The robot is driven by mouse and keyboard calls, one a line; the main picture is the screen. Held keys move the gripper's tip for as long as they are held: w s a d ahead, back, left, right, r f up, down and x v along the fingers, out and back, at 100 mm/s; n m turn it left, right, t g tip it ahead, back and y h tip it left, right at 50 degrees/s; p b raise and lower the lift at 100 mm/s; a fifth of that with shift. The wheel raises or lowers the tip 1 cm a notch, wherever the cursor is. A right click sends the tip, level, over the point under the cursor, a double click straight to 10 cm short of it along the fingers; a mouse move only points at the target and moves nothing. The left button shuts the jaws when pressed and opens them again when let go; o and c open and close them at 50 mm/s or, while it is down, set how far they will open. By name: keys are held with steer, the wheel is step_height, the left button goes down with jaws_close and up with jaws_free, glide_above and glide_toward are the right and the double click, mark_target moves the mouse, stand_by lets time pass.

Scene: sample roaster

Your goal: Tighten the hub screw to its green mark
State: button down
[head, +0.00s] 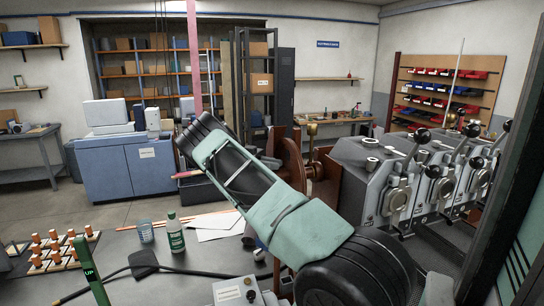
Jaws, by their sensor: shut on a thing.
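My arm crosses the middle of the head view, and its wrist end and my gripper are hidden behind my own links. A rust-brown wheel (292,160) stands upright just behind my arm, partly covered by it. I cannot make out the hub screw or its green mark, nor what tool is in use. The grey machine (365,165) with several round fronts and black-knobbed levers stands right of the wheel.
On the grey bench (185,285) are a green bottle (175,233), a glass beaker (146,232), white papers (215,228), a black cable with a dark pad (144,264), and an upright green strip marked UP (91,272). A rack of orange-topped pieces (60,255) stands left.

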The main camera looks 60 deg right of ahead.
steer(key=shift+r+m+y+p, duration=0.15)
steer(key=shift+m+y+p, duration=0.15)
steer(key=shift+y+p, duration=0.1)
steer(key=c, duration=1.6)
jaws_free()
